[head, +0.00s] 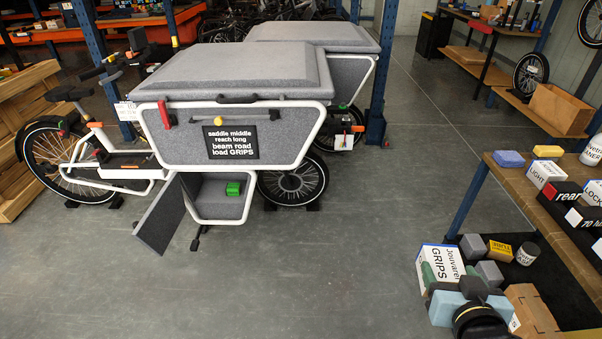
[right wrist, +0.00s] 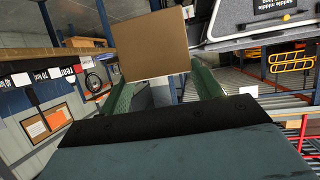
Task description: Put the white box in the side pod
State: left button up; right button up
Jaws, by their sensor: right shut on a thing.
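The white box (head: 446,262), lettered "Jouvarel GRIPS", is at the lower right of the head view. My right gripper (head: 436,282) is shut on it; its wrist and arm cover part of the box. In the right wrist view, a plain brown box face (right wrist: 152,45) shows between the green fingers of the gripper (right wrist: 160,90). The side pod (head: 228,215) is the low grey compartment with a white frame under the cargo bike's big box. Its door (head: 160,216) hangs open to the left. A small green block (head: 233,188) sits inside. My left gripper is not in view.
A wooden-topped bench (head: 520,180) with several small boxes stands at the right. Its dark lower shelf (head: 530,268) holds a yellow box, grey blocks and a jar. A cardboard box (head: 533,308) is beside my right arm. The floor (head: 330,260) between bench and bike is clear.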

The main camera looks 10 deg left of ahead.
aim_at(216, 194)
jog(key=u, duration=0.6)
jog(key=i, duration=0.85)
jog(key=u, duration=0.5)
